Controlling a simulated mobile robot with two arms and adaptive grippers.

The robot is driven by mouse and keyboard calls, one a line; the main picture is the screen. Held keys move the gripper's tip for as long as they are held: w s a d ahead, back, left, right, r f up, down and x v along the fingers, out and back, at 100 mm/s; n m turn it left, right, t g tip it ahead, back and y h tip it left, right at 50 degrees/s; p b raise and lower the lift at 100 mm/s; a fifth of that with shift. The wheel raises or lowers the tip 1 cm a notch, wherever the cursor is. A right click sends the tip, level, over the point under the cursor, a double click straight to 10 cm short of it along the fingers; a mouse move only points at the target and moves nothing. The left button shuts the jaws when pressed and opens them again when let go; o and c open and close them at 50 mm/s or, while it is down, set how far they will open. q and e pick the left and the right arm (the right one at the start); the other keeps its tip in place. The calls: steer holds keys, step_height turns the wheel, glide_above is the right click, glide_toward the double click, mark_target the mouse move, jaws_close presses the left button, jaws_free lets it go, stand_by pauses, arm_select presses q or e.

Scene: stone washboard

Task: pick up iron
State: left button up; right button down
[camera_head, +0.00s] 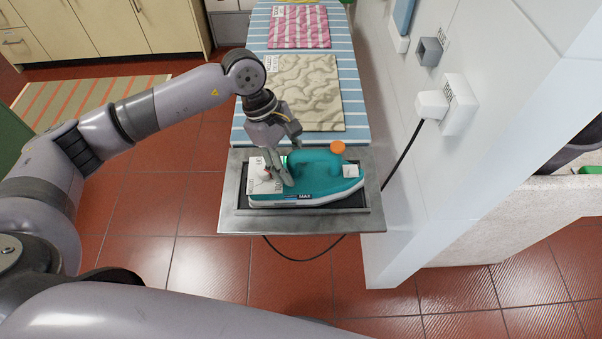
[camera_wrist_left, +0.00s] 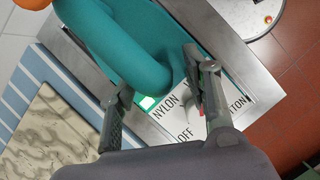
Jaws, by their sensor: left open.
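The teal iron (camera_head: 315,179) lies in a dark recess of the grey metal tray (camera_head: 230,214) at the near end of the ironing board. It has an orange knob on top and a white settings panel at its left end. My left gripper (camera_head: 285,172) is over the iron's left end. In the left wrist view, the open fingers of my left gripper (camera_wrist_left: 160,92) stand on either side of the teal handle (camera_wrist_left: 135,55) end, above the lettered panel. I cannot tell whether they touch it. The right gripper is not in view.
The striped ironing board (camera_head: 354,95) carries a beige wavy cloth (camera_head: 310,92) and a pink checked cloth (camera_head: 300,27). A white wall with a plugged socket (camera_head: 458,104) stands close on the right. A black cord hangs below the tray. Open red tile floor lies left.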

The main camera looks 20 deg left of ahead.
arm_select(q)
jaws_close()
stand_by(0.6)
stand_by(0.4)
steer(key=shift+w+r, duration=0.15)
